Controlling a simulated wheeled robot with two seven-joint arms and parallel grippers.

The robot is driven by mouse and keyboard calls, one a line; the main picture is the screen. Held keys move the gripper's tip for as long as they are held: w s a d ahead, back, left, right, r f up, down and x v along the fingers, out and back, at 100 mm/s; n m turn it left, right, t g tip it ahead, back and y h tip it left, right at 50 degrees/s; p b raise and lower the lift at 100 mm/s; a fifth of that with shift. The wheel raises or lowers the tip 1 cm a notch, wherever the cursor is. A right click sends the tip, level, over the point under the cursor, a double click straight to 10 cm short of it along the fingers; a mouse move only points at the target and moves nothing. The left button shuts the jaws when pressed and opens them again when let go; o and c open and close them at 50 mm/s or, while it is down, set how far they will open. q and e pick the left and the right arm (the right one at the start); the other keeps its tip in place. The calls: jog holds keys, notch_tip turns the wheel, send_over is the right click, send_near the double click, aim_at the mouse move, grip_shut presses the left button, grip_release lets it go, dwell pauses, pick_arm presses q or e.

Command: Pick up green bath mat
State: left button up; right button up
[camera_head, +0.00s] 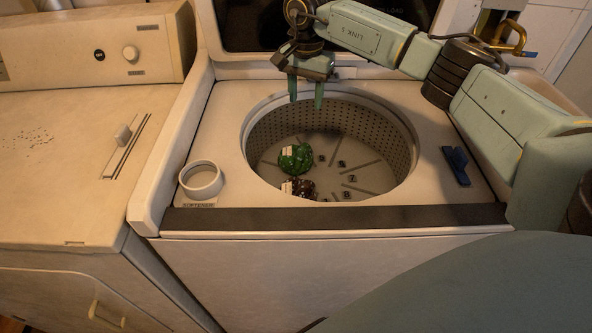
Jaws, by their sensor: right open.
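A green bundle (295,158), which looks like the green bath mat, lies crumpled or rolled on the floor of the washer drum (270,128), left of the drum's middle. A pale tag or band shows on its left side. My right gripper (306,104) hangs fingers down above the back of the drum opening, with its two green fingers apart and nothing between them. It is higher than the green bundle and farther back, not touching it. My left gripper is not in view.
A dark brown bundle (299,188) lies just in front of the green one, partly hidden by the drum rim. A softener cup (201,179) stands left of the opening, and a blue clip-like object (456,165) lies right of it. Another machine (70,150) stands at the left.

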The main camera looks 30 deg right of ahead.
notch_tip(320, 180, down, 2)
jog(key=b, duration=0.2)
send_over(304, 145)
notch_tip(304, 145, down, 7)
jog(key=shift+w+r, duration=0.1)
jog(key=shift+w, duration=0.05)
notch_tip(304, 145, down, 6)
jog(key=shift+r+b, duration=0.2)
jog(key=shift+b, duration=0.35)
jog(key=shift+f, duration=0.45)
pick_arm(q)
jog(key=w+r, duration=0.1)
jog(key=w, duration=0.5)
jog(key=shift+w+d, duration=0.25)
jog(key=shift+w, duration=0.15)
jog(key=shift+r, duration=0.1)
pick_arm(e)
grip_shut()
